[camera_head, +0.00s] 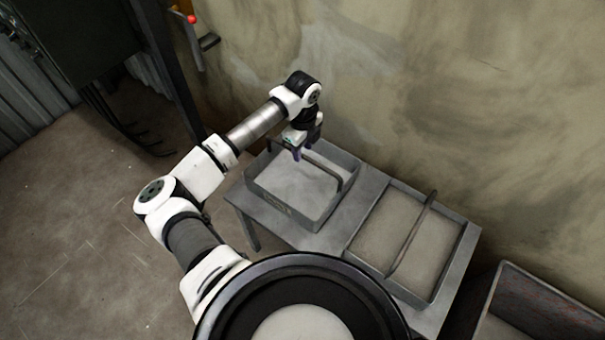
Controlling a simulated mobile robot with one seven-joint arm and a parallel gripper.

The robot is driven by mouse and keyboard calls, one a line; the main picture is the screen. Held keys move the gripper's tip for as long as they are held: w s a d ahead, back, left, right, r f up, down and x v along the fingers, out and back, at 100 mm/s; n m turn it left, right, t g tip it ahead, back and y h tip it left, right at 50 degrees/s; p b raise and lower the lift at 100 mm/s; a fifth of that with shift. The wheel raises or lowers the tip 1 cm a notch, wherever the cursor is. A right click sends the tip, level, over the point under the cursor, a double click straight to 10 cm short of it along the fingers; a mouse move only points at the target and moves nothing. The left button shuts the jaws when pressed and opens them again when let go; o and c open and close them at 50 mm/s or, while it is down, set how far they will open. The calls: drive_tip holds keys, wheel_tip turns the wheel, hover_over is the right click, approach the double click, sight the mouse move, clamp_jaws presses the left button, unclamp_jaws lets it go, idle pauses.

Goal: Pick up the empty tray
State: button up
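Two grey rectangular trays, each with a bar handle over it, sit side by side on a grey table. The left tray (284,211) has deep visible walls and a pale, bare-looking floor, so it looks empty. The right tray (376,274) shows a flat beige surface close to its rim, like a filling. My gripper (298,154) points down over the far left part of the left tray, near the upper end of its handle (326,169). Its purple fingertips are small here. I cannot tell whether they touch the handle or are open or shut.
The table (268,229) stands against a stained wall (450,100). A rusty-sided open container (545,302) stands at the lower right. A dark post and a red-knobbed lever (192,20) are at the upper left. The floor (80,230) on the left is clear.

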drive_tip(key=shift+f, duration=0.75)
clamp_jaws()
drive_tip(key=shift+r, duration=0.1)
idle(0.8)
